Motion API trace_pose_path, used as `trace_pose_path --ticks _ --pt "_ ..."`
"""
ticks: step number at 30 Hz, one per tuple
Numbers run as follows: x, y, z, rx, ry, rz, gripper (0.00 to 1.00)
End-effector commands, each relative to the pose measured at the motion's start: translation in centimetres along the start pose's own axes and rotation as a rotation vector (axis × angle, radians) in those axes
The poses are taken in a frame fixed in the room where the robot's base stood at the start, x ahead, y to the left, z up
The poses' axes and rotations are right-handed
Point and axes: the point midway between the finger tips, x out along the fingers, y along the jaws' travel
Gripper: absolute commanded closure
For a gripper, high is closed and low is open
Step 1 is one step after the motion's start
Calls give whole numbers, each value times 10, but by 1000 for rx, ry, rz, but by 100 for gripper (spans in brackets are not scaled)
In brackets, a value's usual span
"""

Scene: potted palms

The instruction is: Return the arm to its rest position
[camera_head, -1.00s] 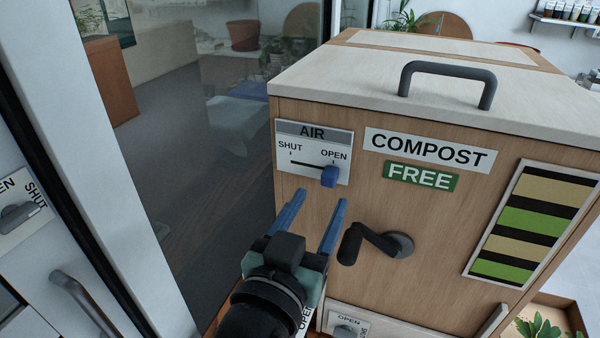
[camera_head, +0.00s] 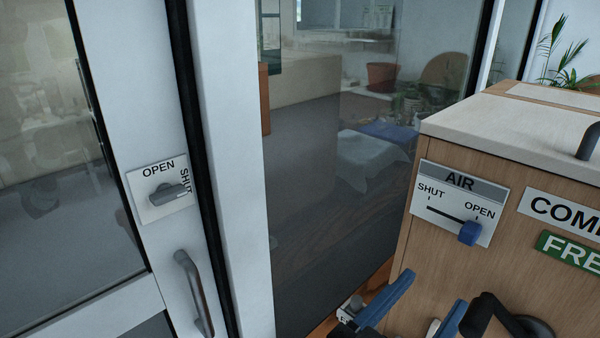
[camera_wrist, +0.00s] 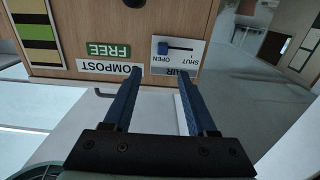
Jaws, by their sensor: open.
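My gripper (camera_head: 420,306) is at the bottom right of the head view, its two blue fingers apart and nothing between them. It is in front of the wooden compost box (camera_head: 398,262), below the AIR panel (camera_head: 418,206). The blue slider knob (camera_head: 470,233) on that panel sits at the OPEN end, clear of the fingers. In the wrist view the open fingers (camera_wrist: 160,72) point toward the box front (camera_wrist: 130,18), which appears upside down. Most of my arm is out of view.
A glass door with a white frame (camera_head: 228,170) stands at left, with a turn knob (camera_head: 170,193) and a grey handle (camera_head: 195,290). A crank (camera_head: 490,312) sticks out of the box close to the right finger. Behind the glass are plants and a draped cloth.

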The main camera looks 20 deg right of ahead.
Motion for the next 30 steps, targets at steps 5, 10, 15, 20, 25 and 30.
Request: trace_pose_path --ticks 5,10,15,20,25,30 --pt "0 -11 -6 9 5 -44 43" --pt "-11 -72 -47 71 62 -307 43" --pt "-58 -137 -136 191 257 -675 43" --pt "-118 -154 -221 329 490 -934 43" --pt "-163 -142 -274 441 665 -1073 43" --pt "-177 -136 -289 479 721 -1113 43"
